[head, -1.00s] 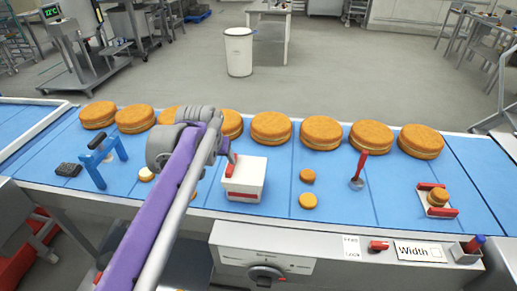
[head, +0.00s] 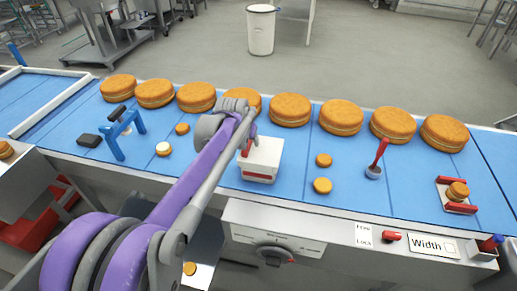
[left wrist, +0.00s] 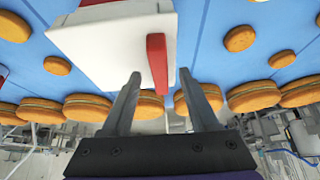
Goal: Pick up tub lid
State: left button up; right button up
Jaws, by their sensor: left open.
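A white tub (head: 258,176) with a red band stands on the blue belt at the middle of the head view. Its white lid (head: 268,149) is on top, with a red handle that also shows in the left wrist view (left wrist: 157,58). My left gripper (left wrist: 159,75) is open at the lid, its fingertips on either side of the handle's end in the wrist view. I cannot tell whether they touch it. In the head view my left arm hides part of the gripper (head: 248,140). My right gripper is not in view.
Several large filled rounds (head: 342,117) line the far side of the blue belt (head: 290,195). Small rounds (head: 322,185) lie right of the tub. A red-handled tool (head: 378,158) stands further right, and a blue stand (head: 118,135) is at the left. A control panel (head: 275,250) is in front.

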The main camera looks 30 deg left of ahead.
pick_arm(q)
jog(key=shift+w+f, duration=0.15)
jog(key=shift+f, duration=0.15)
jog(key=shift+f, duration=0.15)
grip_shut()
dwell(0.3)
